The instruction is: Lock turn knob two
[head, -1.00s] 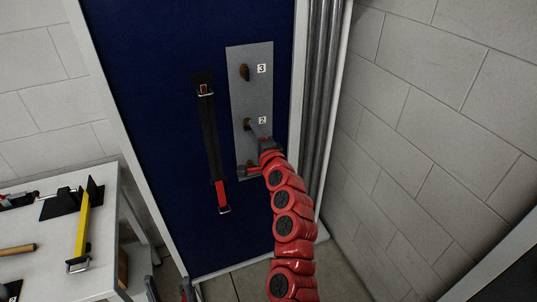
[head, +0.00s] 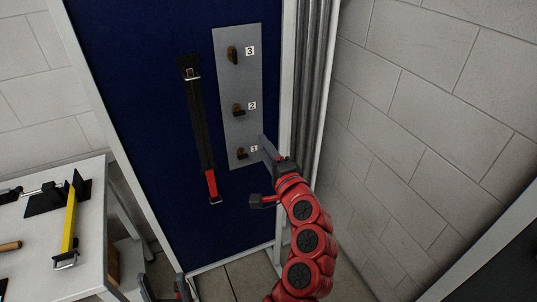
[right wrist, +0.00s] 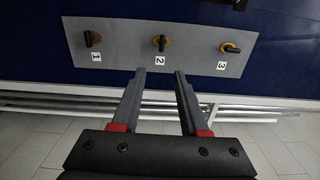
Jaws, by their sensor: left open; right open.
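Turn knob 2 (head: 239,110) sits in the middle of a grey plate (head: 225,82) on the blue panel. Its black handle lies roughly sideways in the head view; in the right wrist view, knob 2 (right wrist: 161,43) lies ahead between the finger lines. Knob 3 (head: 233,54), above, has its handle upright. Knob 1 (head: 242,153), below, has its handle roughly sideways. My right gripper (head: 264,175) is open and empty, below and right of knob 2, apart from it. My left gripper (head: 164,288) is open at the bottom edge, mostly cut off.
A black and red strap (head: 203,130) hangs left of the plate. Grey vertical pipes (head: 308,90) and a block wall (head: 430,110) are on the right. A white table (head: 35,245) with a yellow-handled tool (head: 70,215) stands at left.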

